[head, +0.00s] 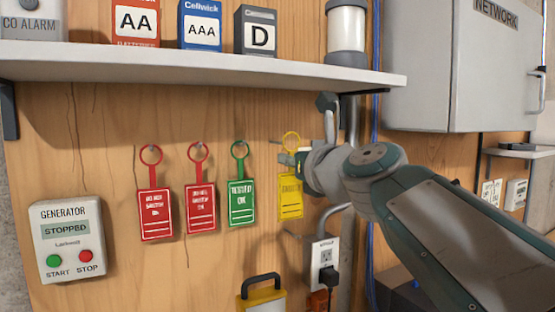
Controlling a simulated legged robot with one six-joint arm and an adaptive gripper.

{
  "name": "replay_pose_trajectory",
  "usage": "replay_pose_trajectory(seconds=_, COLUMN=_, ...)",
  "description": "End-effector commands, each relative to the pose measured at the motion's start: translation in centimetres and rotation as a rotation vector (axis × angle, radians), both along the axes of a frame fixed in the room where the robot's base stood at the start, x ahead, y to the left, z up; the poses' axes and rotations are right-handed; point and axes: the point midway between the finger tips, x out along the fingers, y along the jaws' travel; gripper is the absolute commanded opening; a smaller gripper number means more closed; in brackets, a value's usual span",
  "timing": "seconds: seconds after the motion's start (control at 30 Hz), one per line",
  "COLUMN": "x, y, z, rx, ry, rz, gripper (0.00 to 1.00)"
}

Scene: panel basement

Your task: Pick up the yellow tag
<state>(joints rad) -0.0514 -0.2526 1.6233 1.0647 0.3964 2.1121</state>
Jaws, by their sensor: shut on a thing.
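The yellow tag (290,197) hangs upright in front of the wooden wall, to the right of the green tag. It has a yellow ring at its top. My gripper (290,159) reaches in from the right and is shut on the yellow tag near the base of its ring. The arm's wrist hides part of the wall to the right of the tag. I cannot tell whether the ring is still around a hook.
Two red tags (155,212) and a green tag (241,200) hang on hooks to the left. A shelf (200,66) with battery boxes runs above. A generator panel (68,240) is at left, an outlet (325,256) below right, a network cabinet (430,70) at upper right.

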Motion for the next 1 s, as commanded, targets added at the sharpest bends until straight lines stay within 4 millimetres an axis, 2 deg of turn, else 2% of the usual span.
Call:
replay_pose_trajectory(seconds=0.1, x=-2.4, y=-1.0, z=0.1, rx=0.000, ry=-0.003, rz=-0.003, gripper=0.00)
replay_pose_trajectory(seconds=0.5, x=-9.6, y=-4.0, z=0.1, rx=-0.001, ry=-0.004, rz=-0.003, gripper=0.00)
replay_pose_trajectory(seconds=0.73, x=-11.5, y=-4.8, z=0.0, rx=-0.001, ry=0.000, rz=-0.001, gripper=0.00)
replay_pose_trajectory(seconds=1.0, x=-11.9, y=-4.9, z=0.0, rx=-0.001, ry=0.000, rz=0.001, gripper=0.00)
